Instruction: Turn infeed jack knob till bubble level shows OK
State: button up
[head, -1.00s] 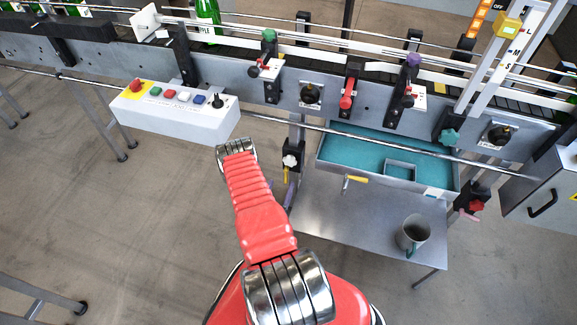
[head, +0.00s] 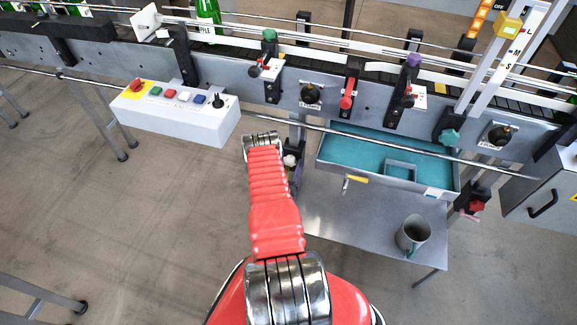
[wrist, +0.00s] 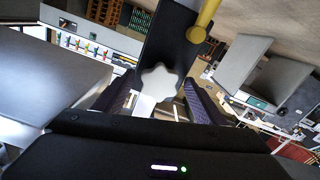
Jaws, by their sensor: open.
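A white star-shaped knob (wrist: 158,82) sits on a black block in the wrist view, between and just beyond the fingers of my gripper (wrist: 160,88). The fingers are apart, one on each side of it, and I cannot tell whether either touches it. In the head view the white knob (head: 290,160) shows under the conveyor, just right of my arm's metal joint, partly covered. My gripper is hidden behind my arm there. I cannot make out a bubble level in either view.
A teal-lined tray (head: 340,150) hangs right of the knob, with a yellow-handled crank (head: 355,179) below its edge. A mug (head: 412,234) stands on the metal shelf (head: 340,220). The white control box (head: 180,112) is at left. A yellow rod (wrist: 205,20) shows near the knob.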

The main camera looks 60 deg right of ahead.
jog(key=shift+c, duration=0.6)
jog(key=c, duration=0.9)
jog(key=shift+c, duration=0.2)
jog(key=shift+n, duration=0.3)
jog(key=n, duration=0.7)
jog(key=shift+n, duration=0.3)
jog(key=n, duration=0.4)
jog(key=shift+a+n, duration=0.1)
jog(key=shift+n, duration=1.7)
